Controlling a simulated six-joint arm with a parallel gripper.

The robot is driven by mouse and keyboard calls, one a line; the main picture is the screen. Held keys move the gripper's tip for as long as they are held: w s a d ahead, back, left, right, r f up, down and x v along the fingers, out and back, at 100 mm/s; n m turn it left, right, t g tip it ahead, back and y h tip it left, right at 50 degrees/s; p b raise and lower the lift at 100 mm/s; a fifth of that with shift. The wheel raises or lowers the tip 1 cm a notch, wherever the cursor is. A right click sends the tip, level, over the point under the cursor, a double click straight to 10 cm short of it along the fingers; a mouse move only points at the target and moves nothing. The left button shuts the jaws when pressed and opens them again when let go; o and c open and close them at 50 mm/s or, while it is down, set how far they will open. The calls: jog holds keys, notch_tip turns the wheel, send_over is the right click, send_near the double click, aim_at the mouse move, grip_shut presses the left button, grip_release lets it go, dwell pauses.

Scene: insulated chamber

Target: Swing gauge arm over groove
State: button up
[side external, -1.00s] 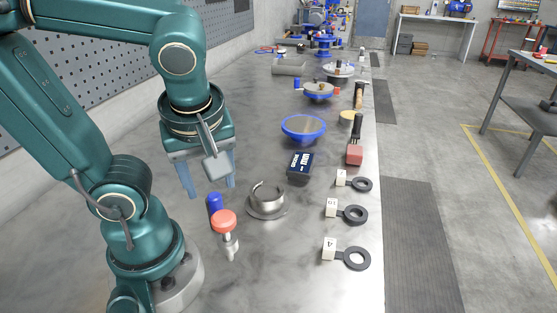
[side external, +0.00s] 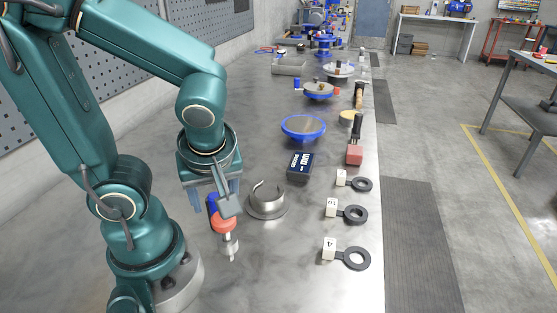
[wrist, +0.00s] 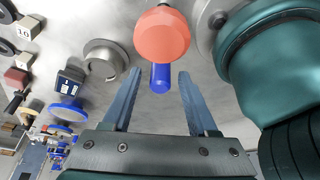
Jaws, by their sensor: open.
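A post with a round orange-red knob (side external: 223,222) and a blue cylindrical grip (side external: 212,202) stands near the front of the metal bench. I cannot tell for certain that this is the gauge arm. My gripper (side external: 217,200) points down, open and empty, just above and behind it, partly covering the blue grip. In the wrist view, the blue grip (wrist: 160,79) shows between my two spread fingers (wrist: 159,74), with the orange-red knob (wrist: 162,35) beyond. Whether the fingers touch it is unclear. A grey metal collar with a gap (side external: 267,201) sits to the right.
A black box with white lettering (side external: 300,166) stands behind the collar. Black rings with white numbered blocks (side external: 351,214) lie along the right edge. A blue-rimmed dish (side external: 303,128) and a red block (side external: 354,154) are farther back.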

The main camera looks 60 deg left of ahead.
grip_shut()
dwell(1.4)
